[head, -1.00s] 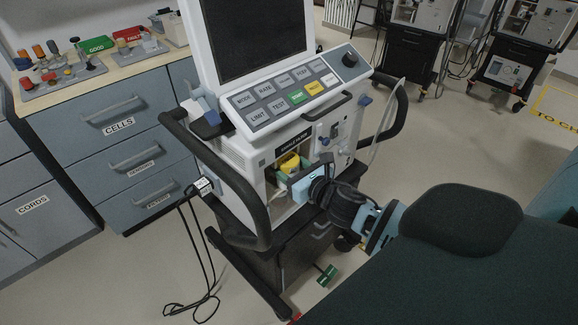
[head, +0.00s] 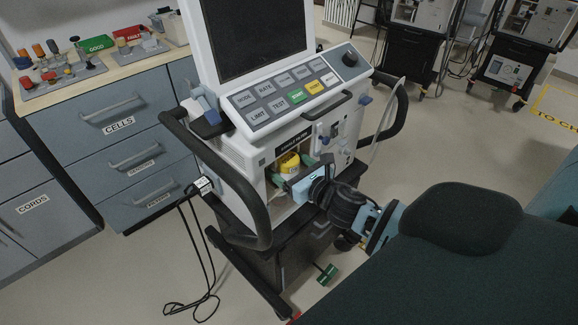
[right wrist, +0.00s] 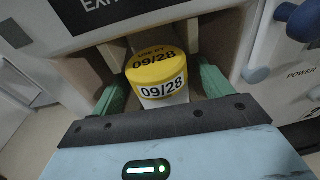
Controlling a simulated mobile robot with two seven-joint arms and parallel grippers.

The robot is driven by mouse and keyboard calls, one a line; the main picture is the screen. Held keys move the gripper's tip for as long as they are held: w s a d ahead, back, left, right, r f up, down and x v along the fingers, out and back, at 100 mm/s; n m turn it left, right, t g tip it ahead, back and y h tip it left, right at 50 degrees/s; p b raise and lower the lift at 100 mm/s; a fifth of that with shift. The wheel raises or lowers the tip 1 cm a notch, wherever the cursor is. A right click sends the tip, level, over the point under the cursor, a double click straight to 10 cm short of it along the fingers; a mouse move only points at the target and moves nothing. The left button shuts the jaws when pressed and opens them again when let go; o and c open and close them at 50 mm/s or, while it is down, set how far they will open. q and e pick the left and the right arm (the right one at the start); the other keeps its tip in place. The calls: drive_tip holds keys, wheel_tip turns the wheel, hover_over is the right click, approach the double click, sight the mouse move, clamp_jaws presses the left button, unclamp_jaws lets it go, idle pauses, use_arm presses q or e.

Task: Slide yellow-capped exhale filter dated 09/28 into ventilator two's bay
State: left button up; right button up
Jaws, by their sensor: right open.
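The yellow-capped filter (head: 290,161) sits in the open bay (head: 277,155) in the front of the near ventilator (head: 238,152). In the right wrist view the yellow cap (right wrist: 155,68) reads "USE BY 09/28", with a white 09/28 label and a pale body below. My right gripper (head: 293,171) is at the bay mouth. Its green fingers stand open on either side of the filter, with visible gaps between them and the cap. How deep the filter is seated is hidden. My left gripper is not in view.
Bay walls (right wrist: 222,42) stand close outside the fingers. Blue knobs (right wrist: 303,20) stick out to the right of the bay. A black handle rail (head: 225,180) curves at the ventilator's left. A drawer counter (head: 115,72) stands at the left; other ventilators stand behind.

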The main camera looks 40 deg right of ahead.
sight(295, 172)
drive_tip(key=shift+s+d+r, duration=0.1)
drive_tip(key=shift+s+r, duration=0.05)
drive_tip(key=shift+s, duration=1.1)
drive_tip(key=shift+s+d+r, duration=0.1)
drive_tip(key=shift+s+r, duration=0.1)
drive_tip(key=shift+s, duration=1.1)
drive_tip(key=shift+s+r, duration=0.15)
drive_tip(key=shift+s, duration=1.1)
